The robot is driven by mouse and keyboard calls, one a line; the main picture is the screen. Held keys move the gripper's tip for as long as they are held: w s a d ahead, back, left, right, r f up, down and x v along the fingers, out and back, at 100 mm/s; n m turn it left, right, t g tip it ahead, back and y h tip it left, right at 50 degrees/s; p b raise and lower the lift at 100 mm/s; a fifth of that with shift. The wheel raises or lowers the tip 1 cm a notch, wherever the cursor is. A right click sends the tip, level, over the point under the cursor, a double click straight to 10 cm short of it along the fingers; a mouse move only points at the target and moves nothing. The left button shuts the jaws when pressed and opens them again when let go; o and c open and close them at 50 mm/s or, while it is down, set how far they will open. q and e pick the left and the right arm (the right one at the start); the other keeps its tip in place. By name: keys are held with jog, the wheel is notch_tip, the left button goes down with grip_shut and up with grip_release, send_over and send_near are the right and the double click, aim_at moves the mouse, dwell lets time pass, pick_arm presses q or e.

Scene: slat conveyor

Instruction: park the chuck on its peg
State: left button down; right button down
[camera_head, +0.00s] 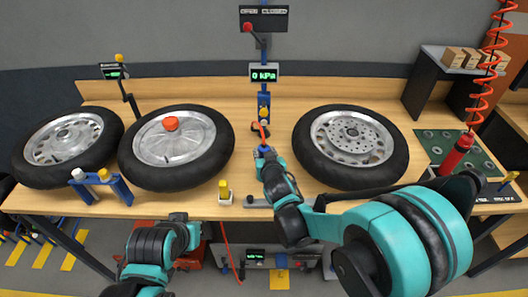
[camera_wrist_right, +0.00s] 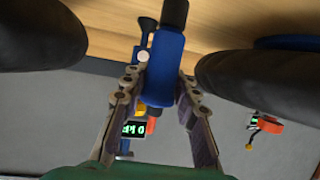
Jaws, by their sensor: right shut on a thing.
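The chuck is a blue cylinder (camera_wrist_right: 163,70) with a black end, seen in the right wrist view between the two fingers of my right gripper (camera_wrist_right: 166,85). In the head view my right gripper (camera_head: 264,152) is above the middle of the bench, with only a little blue of the chuck showing. It is in front of the blue post (camera_head: 264,100) with a yellow part, below the gauge. I cannot clearly make out a bare peg. My left gripper (camera_head: 178,217) is low at the bench's front edge, away from the chuck; its fingers are not clear.
Tyred wheels lie on the wooden bench (camera_head: 270,185): two at left (camera_head: 68,145) (camera_head: 177,147), one at right (camera_head: 350,148). The gauge (camera_head: 264,73) reads 0 kPa.

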jog(key=shift+f+b, duration=0.65)
jog(key=shift+f, duration=0.05)
jog(key=c, duration=1.1)
grip_release()
jog(key=shift+o, duration=0.2)
jog(key=shift+r, duration=0.1)
notch_tip(320, 180, up, 11)
jog(key=p, duration=0.8)
jog(key=shift+d, duration=0.1)
